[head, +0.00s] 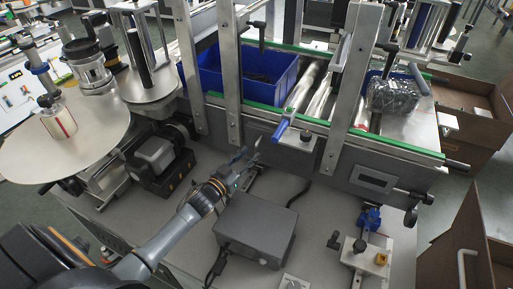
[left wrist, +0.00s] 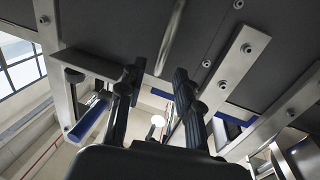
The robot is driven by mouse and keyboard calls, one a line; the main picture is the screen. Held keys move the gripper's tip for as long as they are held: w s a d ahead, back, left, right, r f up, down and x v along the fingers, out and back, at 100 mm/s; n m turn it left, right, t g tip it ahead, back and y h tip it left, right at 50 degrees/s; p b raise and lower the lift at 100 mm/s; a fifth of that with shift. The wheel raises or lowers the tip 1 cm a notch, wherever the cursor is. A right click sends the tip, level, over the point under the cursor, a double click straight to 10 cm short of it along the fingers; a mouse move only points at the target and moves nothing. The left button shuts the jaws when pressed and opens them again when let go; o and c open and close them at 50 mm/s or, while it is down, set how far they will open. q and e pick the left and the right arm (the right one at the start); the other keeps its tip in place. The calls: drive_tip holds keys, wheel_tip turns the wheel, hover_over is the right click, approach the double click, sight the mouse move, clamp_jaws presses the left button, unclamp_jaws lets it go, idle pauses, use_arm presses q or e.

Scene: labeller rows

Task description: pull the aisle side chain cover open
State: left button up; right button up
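My left gripper (head: 247,168) reaches in from the left to just in front of the conveyor's long grey side plate (head: 265,128), low on its near side. In the left wrist view the same gripper (left wrist: 157,88) has its two dark fingers spread with nothing between them. A dark panel (left wrist: 215,40) lies beyond the fingertips, with a slim silver bar (left wrist: 173,38) like a handle on it, a little apart from the fingers. I cannot tell for certain whether this panel is the chain cover. My right gripper is not in view.
A grey box (head: 255,230) sits on the metal deck just below my left gripper. Upright metal posts (head: 230,75) rise by the conveyor. A round plate (head: 65,140) is at left, and a blue-knobbed fixture (head: 369,218) at right.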

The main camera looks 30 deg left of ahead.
sight(256, 148)
use_arm(q)
drive_tip(key=w, duration=0.5)
drive_tip(key=shift+d, duration=0.35)
drive_tip(key=shift+s, duration=0.1)
clamp_jaws()
